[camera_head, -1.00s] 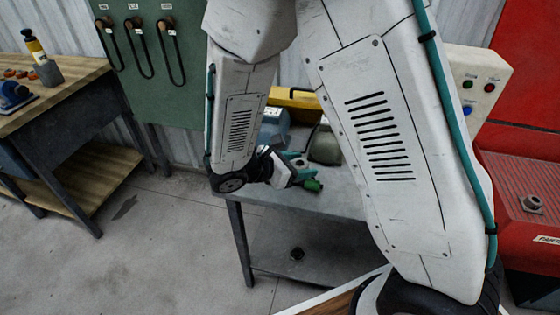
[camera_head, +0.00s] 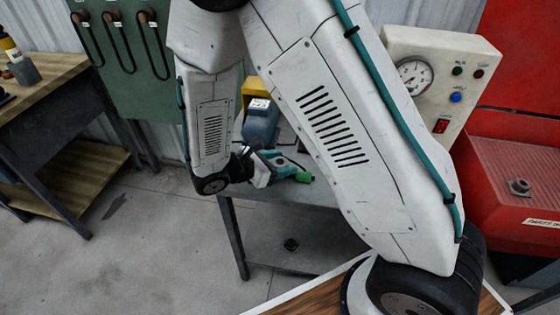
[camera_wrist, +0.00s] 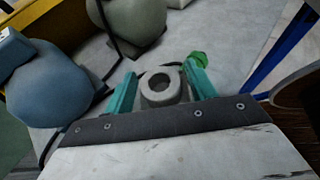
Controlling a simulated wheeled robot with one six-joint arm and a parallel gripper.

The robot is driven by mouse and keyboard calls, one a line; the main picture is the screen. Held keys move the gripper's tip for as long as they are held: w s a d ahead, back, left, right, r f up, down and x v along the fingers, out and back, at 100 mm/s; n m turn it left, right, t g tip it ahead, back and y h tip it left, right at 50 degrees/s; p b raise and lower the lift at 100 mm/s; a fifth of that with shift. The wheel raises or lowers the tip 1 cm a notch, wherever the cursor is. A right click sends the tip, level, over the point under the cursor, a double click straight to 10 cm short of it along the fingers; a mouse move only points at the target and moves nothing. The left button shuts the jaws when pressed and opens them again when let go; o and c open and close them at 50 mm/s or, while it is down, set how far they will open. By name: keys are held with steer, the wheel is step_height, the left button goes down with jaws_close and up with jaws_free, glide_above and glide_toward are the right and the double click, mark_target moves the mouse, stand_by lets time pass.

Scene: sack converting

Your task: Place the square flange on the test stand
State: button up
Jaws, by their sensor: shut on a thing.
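My gripper (camera_wrist: 161,85) has teal fingers and is shut on a grey part with a round bore, which I take as the square flange (camera_wrist: 160,99). The fingers lie on either side of it; its outer outline is partly hidden. In the head view my gripper (camera_head: 279,165) is over the left part of the grey table (camera_head: 290,187), and the flange is too small to make out. A beige panel (camera_head: 478,48) with a gauge, lamps and a red switch stands behind my arm. I cannot tell whether it belongs to the test stand.
A blue rounded object (camera_wrist: 48,85) and a grey-green one (camera_wrist: 135,22) stand near my gripper. A green-tipped item (camera_wrist: 199,58) is beside the right finger. A red machine (camera_head: 515,165) is at right, a wooden workbench (camera_head: 50,88) at left.

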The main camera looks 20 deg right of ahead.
steer(key=o, duration=1.2)
steer(key=shift+f, duration=0.1)
steer(key=shift+a+r, duration=0.2)
steer(key=shift+r, duration=0.25)
steer(key=v, duration=1.1)
steer(key=shift+a, duration=0.2)
steer(key=s+d+r+m+y, duration=0.6)
steer(key=s+d+r+m, duration=0.1)
steer(key=s+r+m, duration=0.2)
steer(key=s+d+r+m+y, duration=0.6)
steer(key=s+r+m+y, duration=0.1)
steer(key=s+r+m, duration=0.2)
steer(key=shift+s+d+r+m+g, duration=0.4)
steer(key=shift+s+m, duration=0.5)
steer(key=shift+s, duration=0.2)
